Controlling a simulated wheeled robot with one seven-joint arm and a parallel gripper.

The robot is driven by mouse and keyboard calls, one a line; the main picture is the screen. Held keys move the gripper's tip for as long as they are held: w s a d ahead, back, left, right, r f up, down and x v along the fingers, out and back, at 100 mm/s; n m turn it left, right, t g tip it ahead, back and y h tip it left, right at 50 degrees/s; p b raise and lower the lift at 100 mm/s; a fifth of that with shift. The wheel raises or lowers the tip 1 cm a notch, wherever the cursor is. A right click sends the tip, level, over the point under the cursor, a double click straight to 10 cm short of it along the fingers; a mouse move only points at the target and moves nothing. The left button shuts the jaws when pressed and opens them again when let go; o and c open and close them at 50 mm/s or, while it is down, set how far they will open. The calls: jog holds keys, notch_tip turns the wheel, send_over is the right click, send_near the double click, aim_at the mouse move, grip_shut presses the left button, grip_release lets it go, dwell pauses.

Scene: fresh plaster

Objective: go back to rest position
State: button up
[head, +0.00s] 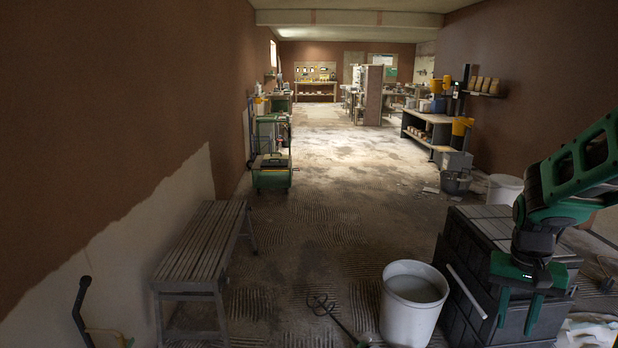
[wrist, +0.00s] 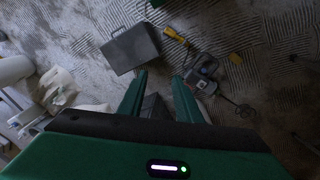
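My gripper (head: 519,310) hangs from my green and black arm at the right of the head view, in front of a dark box stack as seen from there. Its two green fingers point down and stand apart. In the wrist view my gripper (wrist: 160,80) also shows a clear gap between the fingertips, with nothing seen held at the tips. A dark shape shows between the fingers closer to the palm; I cannot tell what it is.
Dark box stack (head: 460,302) and white bucket (head: 405,318) stand close by. A slatted bench (head: 200,245) is left, a green cart (head: 271,175) beyond. The wrist view shows a grey case (wrist: 130,48), a yellow-handled tool (wrist: 175,36) and a mixer (wrist: 202,72) on ridged floor.

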jog(key=s+a+r, duration=0.3)
jog(key=s, duration=0.4)
jog(key=s+a+r+n+y, duration=0.1)
jog(key=s+a+r, duration=0.2)
jog(key=s, duration=0.5)
jog(key=shift+s+a+r+t, duration=0.2)
jog(key=shift+s+a+t, duration=0.05)
jog(key=shift+a+t, duration=0.05)
jog(key=shift+w+f, duration=0.25)
jog(key=shift+w, duration=0.4)
jog(key=shift+s, duration=0.1)
dwell(1.5)
